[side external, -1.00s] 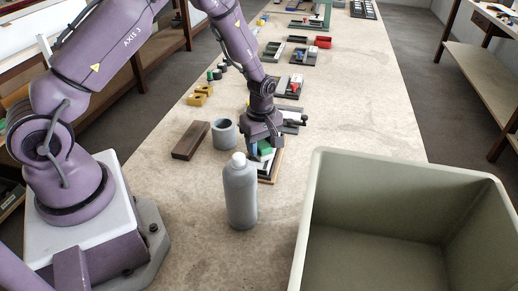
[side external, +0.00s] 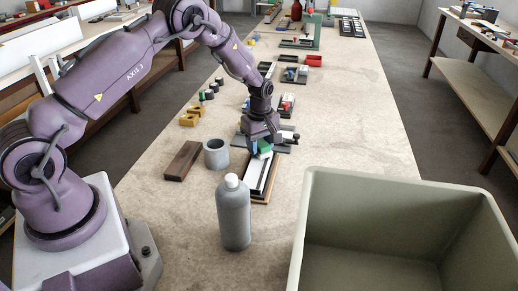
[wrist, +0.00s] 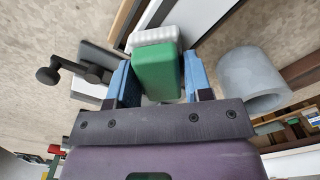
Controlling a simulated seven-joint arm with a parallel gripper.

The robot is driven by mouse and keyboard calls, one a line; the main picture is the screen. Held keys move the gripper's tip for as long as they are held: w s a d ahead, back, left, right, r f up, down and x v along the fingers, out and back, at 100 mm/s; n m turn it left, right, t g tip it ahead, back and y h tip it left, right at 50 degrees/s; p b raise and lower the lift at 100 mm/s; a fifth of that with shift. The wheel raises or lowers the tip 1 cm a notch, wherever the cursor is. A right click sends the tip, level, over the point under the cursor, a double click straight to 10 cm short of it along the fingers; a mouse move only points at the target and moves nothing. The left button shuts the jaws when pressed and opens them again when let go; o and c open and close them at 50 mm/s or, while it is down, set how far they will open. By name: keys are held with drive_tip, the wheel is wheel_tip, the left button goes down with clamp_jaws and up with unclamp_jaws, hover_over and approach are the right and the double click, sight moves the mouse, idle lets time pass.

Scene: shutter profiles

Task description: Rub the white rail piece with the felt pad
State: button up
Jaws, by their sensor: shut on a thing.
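My gripper (side external: 261,150) is shut on the felt pad, a green block (side external: 265,148) with a ribbed white face. In the wrist view the pad (wrist: 165,70) sits between the blue fingers (wrist: 160,82). The white rail piece (side external: 258,174) lies lengthwise on a dark holder with a wooden base, and shows partly at the top of the wrist view (wrist: 203,14). The pad is at the far part of the rail, whose near part is uncovered. I cannot tell whether the pad touches it.
A grey bottle (side external: 234,215) with a white cap stands in front of the rail. A grey cup (side external: 216,154) and a brown block (side external: 183,161) are to the left. A large green-grey bin (side external: 312,215) is at right front. Small parts line the bench behind.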

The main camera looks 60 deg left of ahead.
drive_tip(key=shift+d+r, duration=0.1)
drive_tip(key=shift+r, duration=3.8)
